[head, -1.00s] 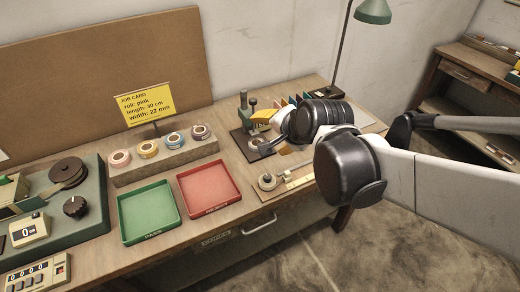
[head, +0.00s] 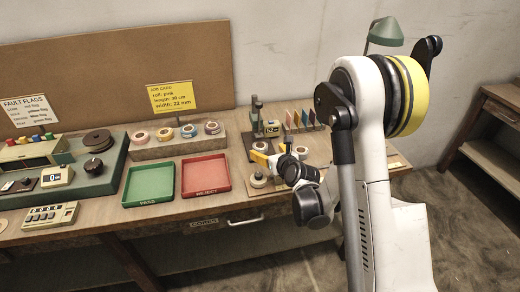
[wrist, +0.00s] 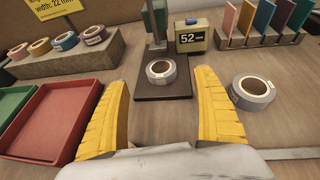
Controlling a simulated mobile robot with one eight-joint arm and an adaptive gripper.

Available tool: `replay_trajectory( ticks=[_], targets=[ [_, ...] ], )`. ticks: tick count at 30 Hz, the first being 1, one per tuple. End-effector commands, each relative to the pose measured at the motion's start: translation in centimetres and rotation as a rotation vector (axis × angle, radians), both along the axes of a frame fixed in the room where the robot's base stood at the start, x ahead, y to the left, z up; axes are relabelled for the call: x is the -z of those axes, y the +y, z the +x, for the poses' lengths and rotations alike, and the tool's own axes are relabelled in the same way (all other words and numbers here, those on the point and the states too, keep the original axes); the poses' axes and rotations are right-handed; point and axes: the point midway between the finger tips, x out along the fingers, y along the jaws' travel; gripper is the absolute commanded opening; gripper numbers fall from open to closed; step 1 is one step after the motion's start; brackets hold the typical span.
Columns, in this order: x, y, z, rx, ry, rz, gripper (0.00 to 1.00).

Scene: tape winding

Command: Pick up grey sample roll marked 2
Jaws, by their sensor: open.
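My gripper (wrist: 161,80) is open, its two yellow fingers spread and nothing between them. In the wrist view a grey roll (wrist: 161,72) lies on the dark base plate of a gauge, ahead of and between the fingertips. A second grey roll (wrist: 254,92) lies flat on the bench to the right of the right finger. Both have pale labels, but I cannot read a number on either, so I cannot tell which is marked 2. In the head view my gripper (head: 270,153) is low over the bench near the gauge, partly hiding things there. Another small roll (head: 258,181) lies in front of it.
A gauge display (wrist: 190,38) reads 52 mm. A rack of coloured cards (wrist: 262,38) stands at the back right. A red tray (wrist: 45,120) is on the left, with a stepped block (head: 178,147) of coloured rolls behind it. A yellow job card (head: 172,97) stands behind the block.

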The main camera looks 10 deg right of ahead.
Motion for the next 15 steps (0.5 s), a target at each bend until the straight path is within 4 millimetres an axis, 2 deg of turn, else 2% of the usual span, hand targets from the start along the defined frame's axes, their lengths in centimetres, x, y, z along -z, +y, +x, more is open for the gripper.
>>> replay_trajectory(
  ticks=[3, 8, 15],
  targets=[
    [1.0, 0.3, 2.0, -0.002, 0.0, 0.0, 0.79],
    [1.7, 0.5, 3.6, -0.002, 0.0, -0.002, 0.79],
    [3.3, 0.9, 6.9, -0.002, 0.0, -0.002, 0.79]
  ],
)
